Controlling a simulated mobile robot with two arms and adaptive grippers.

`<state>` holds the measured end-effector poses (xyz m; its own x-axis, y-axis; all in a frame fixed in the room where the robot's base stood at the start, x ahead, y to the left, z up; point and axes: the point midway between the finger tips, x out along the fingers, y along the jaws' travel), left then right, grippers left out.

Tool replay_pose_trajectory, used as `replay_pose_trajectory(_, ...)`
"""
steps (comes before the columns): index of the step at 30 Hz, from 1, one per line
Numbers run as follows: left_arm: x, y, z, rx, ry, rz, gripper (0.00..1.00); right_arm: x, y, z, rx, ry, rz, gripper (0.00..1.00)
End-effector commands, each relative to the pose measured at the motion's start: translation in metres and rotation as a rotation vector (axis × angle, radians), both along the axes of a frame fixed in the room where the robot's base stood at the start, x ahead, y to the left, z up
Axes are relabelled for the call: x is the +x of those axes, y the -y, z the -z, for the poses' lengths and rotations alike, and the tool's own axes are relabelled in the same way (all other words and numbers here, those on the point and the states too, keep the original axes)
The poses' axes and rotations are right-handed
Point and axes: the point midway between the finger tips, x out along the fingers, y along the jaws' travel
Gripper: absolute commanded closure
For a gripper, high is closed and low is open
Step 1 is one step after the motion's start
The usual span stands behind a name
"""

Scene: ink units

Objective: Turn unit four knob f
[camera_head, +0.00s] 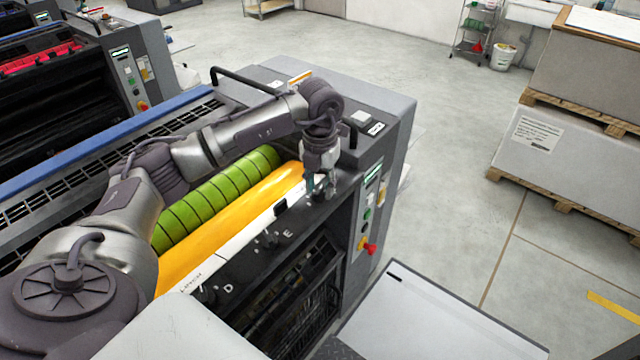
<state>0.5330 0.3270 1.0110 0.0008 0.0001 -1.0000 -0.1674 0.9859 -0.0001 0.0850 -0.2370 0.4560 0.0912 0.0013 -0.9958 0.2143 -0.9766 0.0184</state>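An ink unit with a yellow roller (225,232) and a green segmented roller (215,200) stands in front of me. Its dark front ledge carries small black knobs with letters. One knob (268,239) is beside the letter E, and another (208,295) is near the letter D. My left gripper (319,188) points down over the far right end of this ledge, past the E, where knob f would be. The gripper covers that spot, so I cannot make out the knob or whether the fingers touch it. The finger opening is not clear. My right gripper is not in view.
A control panel with a red knob (370,249) is on the unit's right end. A black handle bar (245,80) rises behind my arm. Another unit with a red roller (40,58) stands at upper left. Pallets with stacks (545,150) stand right; grey floor between is clear.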

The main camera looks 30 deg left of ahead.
Motion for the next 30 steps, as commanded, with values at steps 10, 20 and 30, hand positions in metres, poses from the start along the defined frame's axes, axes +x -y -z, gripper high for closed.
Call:
replay_pose_trajectory(10,0.001,0.000,-0.048,0.000,0.005,0.000,0.64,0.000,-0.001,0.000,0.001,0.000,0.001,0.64)
replay_pose_trajectory(20,0.001,0.000,-0.108,0.000,0.003,0.001,0.64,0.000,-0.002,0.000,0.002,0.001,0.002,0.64)
replay_pose_trajectory(30,0.000,0.000,-0.120,0.000,0.000,0.000,0.64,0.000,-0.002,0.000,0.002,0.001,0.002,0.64)
